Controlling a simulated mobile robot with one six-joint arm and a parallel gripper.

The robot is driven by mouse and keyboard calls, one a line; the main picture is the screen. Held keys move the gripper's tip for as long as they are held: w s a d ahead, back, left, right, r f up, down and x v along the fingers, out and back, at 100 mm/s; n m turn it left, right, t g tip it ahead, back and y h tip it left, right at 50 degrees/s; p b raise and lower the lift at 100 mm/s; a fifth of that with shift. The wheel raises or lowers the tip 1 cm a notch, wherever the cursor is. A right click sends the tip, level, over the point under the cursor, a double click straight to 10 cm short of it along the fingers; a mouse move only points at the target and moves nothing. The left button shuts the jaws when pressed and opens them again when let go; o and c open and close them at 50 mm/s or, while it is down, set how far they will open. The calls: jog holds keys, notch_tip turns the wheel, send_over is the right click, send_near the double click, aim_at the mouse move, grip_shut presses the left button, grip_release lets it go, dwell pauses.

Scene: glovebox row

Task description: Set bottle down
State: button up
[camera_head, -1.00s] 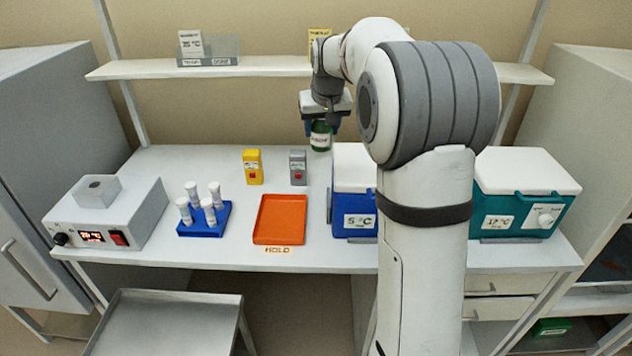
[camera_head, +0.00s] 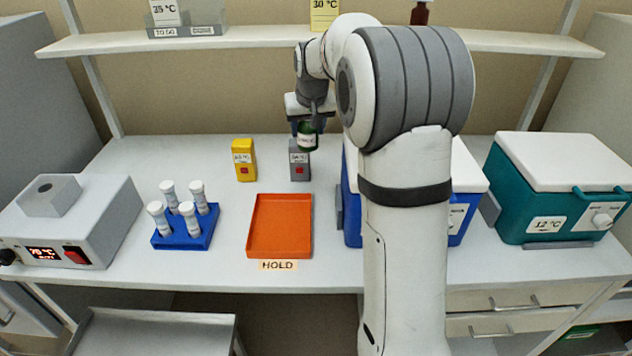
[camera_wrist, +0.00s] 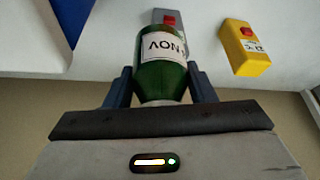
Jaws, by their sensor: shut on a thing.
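My gripper (camera_head: 308,128) is shut on a green bottle (camera_head: 307,142) with a white label. It holds the bottle above the back part of the bench, near the grey device. In the wrist view the bottle (camera_wrist: 162,75) sits between the two blue fingers (camera_wrist: 160,88), and part of its label lettering shows. The bench (camera_head: 200,150) lies below it. The orange tray (camera_head: 280,200) is empty and stands at the front middle, behind a HOLD label (camera_head: 278,265). I cannot tell the exact gap between bottle and bench.
A yellow device (camera_head: 243,165) and a grey device (camera_head: 299,170) stand at the back. A blue rack (camera_head: 185,240) with several tubes and a heater box (camera_head: 75,235) are left. A blue cooler (camera_head: 470,185), partly behind my arm, and a teal cooler (camera_head: 560,175) are right. A shelf (camera_head: 270,42) runs above.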

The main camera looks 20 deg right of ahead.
notch_tip(320, 180, down, 15)
jog(key=shift+d+r+p, duration=0.1)
jog(key=shift+d+p, duration=0.05)
jog(key=shift+p, duration=0.3)
jog(key=shift+s, duration=0.1)
jog(key=o, duration=0.6)
jog(key=shift+f, duration=0.2)
jog(key=o, duration=0.5)
jog(key=shift+r, duration=0.1)
